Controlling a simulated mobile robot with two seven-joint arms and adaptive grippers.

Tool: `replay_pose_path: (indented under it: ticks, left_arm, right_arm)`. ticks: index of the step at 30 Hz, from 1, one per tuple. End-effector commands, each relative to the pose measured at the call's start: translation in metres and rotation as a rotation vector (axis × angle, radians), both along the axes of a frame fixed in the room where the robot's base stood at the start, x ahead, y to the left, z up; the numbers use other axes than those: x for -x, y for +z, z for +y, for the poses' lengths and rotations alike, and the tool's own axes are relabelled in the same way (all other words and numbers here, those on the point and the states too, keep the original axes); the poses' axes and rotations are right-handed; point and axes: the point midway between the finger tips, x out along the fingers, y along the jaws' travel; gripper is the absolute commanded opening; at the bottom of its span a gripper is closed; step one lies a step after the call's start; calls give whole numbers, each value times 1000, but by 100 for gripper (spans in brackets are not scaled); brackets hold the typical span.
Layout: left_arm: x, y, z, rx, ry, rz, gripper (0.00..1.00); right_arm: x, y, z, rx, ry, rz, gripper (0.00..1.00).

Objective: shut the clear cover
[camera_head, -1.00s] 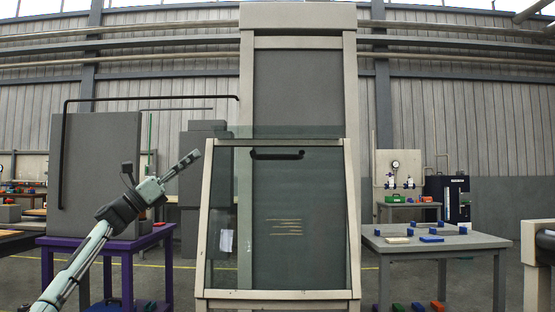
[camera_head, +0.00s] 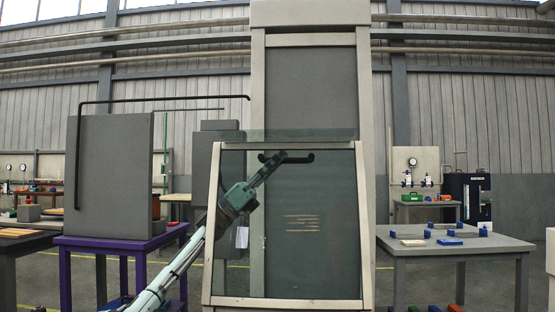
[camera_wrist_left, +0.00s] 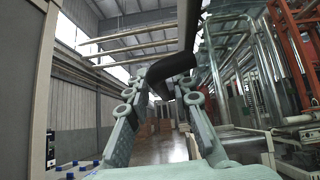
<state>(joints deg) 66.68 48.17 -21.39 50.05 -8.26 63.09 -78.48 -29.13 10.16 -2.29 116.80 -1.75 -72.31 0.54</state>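The clear cover (camera_head: 335,230) is a tinted see-through pane in a pale frame on the front of the tall press, seen in the head view. Its black bar handle (camera_head: 302,158) runs across near the top of the pane. In the left wrist view, the dark bent handle (camera_wrist_left: 170,67) lies at the tips of my spread fingers (camera_wrist_left: 160,85). The fingers look open, and I cannot tell whether they touch the bar. My right gripper is out of view.
The tall press column (camera_head: 310,85) rises behind the cover. A purple table (camera_head: 130,242) with a grey cabinet (camera_head: 120,165) stands to the left. A grey table (camera_head: 450,246) with small blue blocks stands to the right. Floor shows between the press and both tables.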

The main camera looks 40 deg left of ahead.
Motion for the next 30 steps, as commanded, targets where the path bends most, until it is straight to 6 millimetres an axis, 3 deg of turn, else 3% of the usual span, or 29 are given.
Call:
replay_pose_path:
  ticks: [6, 12, 30]
  left_arm:
    - [0, 0, 0, 0, 0, 0, 22]
    - [0, 0, 0, -1, 1, 0, 0]
    - [0, 2, -9, -14, -1, -21, 0]
  right_arm:
    - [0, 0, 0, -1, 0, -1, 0]
    - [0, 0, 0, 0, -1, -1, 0]
    - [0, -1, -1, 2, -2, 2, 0]
